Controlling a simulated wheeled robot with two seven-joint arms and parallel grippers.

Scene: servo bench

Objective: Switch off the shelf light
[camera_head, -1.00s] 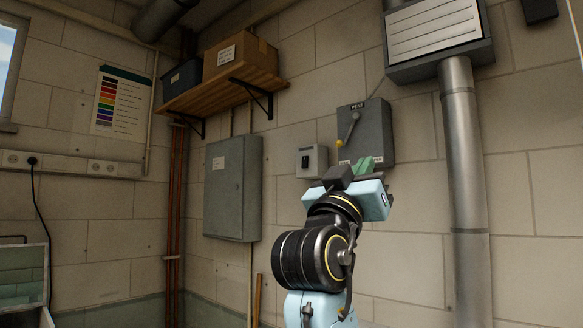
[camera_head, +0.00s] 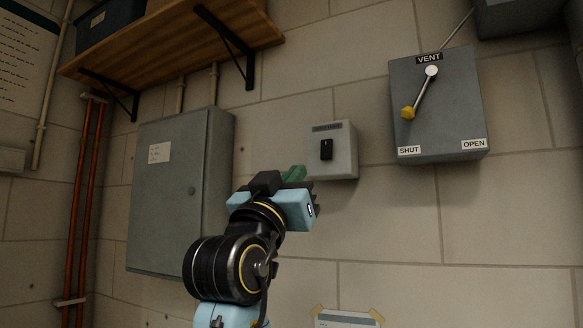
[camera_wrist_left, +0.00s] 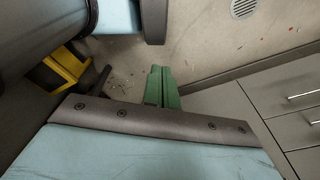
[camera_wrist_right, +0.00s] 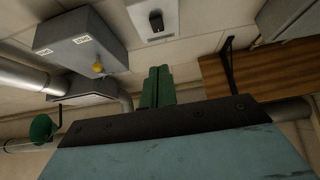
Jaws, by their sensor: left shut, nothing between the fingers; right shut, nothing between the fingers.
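A small light-grey switch box (camera_head: 342,150) with a black rocker (camera_head: 326,149) is mounted on the block wall. A dark label above the rocker is too small to read. My right gripper (camera_head: 292,174) is shut and empty, raised just below and left of the switch box in the head view, and apart from it as far as I can tell. In the right wrist view the green fingers (camera_wrist_right: 158,88) are closed together, with the switch box (camera_wrist_right: 153,18) beyond them. My left gripper (camera_wrist_left: 161,88) is shut and empty, pointing at the floor in the left wrist view.
A grey VENT box (camera_head: 437,105) with a yellow-knobbed lever (camera_head: 418,95) is right of the switch. A grey cabinet (camera_head: 175,190) hangs left. A wooden shelf (camera_head: 185,45) is above it. A taped paper (camera_head: 345,319) is low on the wall. Drawers (camera_wrist_left: 292,105) stand near my left gripper.

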